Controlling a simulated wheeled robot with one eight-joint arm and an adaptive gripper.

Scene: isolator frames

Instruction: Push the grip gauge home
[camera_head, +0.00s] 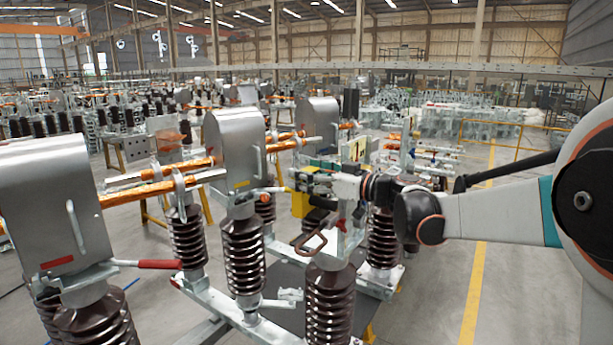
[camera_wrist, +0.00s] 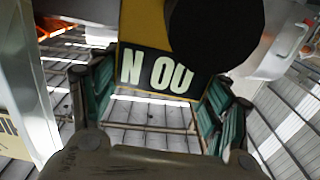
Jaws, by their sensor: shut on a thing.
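In the head view my gripper (camera_head: 298,179) reaches left from the arm, beside the middle silver housing (camera_head: 235,145). A yellow part (camera_head: 300,205) shows just below it; I cannot tell whether this is the gauge. My gripper is shut on the lettered piece. How deep the gauge sits is not visible.
Brown ribbed insulators (camera_head: 243,255) stand close below and around the arm. A second silver housing (camera_head: 48,205) is at left, a third (camera_head: 318,125) behind. A red-handled lever (camera_head: 158,264) sticks out at left. Open floor with a yellow line (camera_head: 475,285) lies at right.

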